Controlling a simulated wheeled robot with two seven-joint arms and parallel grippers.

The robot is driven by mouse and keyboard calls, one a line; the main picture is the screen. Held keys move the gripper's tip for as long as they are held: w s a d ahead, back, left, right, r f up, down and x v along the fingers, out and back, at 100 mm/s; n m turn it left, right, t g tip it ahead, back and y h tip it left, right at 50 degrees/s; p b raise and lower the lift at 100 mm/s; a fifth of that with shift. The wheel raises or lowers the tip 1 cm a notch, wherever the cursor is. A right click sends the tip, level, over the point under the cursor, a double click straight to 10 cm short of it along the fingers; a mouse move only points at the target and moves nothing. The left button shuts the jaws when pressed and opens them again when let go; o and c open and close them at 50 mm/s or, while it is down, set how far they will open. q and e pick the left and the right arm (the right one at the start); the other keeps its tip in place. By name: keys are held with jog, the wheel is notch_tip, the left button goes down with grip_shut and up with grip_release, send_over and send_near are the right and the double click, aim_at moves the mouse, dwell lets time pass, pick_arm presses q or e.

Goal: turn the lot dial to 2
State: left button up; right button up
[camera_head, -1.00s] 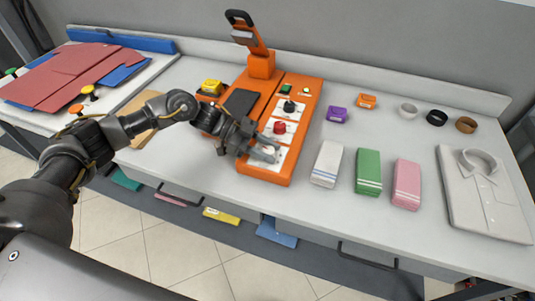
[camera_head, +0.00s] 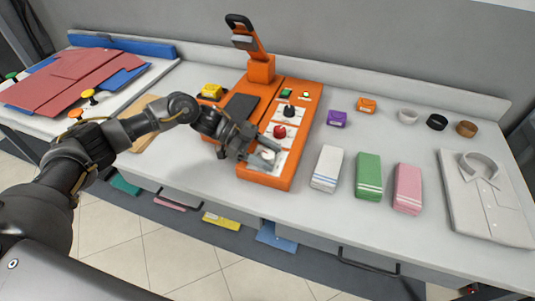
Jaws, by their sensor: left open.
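The orange machine (camera_head: 308,125) stands on the counter with a column of three dials on white plates. The black dial (camera_head: 289,110) is at the back, the red dial (camera_head: 280,131) is in the middle and the white dial (camera_head: 268,155) is at the front. I cannot read the dial labels or numbers, so I cannot tell which is the lot dial. My left gripper (camera_head: 262,156) is open at the white dial, with its fingers around or just over it; contact cannot be made out. My right gripper is out of view.
White (camera_head: 327,166), green (camera_head: 368,174) and pink (camera_head: 407,187) folded stacks stand right of the machine. A folded shirt (camera_head: 485,195) lies farther right. A purple box (camera_head: 337,118) and an orange box (camera_head: 366,104) sit behind. A lever (camera_head: 246,38) rises at the machine's back.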

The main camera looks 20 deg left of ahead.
pick_arm(q)
jog(key=b+v, duration=0.3)
jog(key=v, duration=0.8)
jog(key=shift+f, duration=0.1)
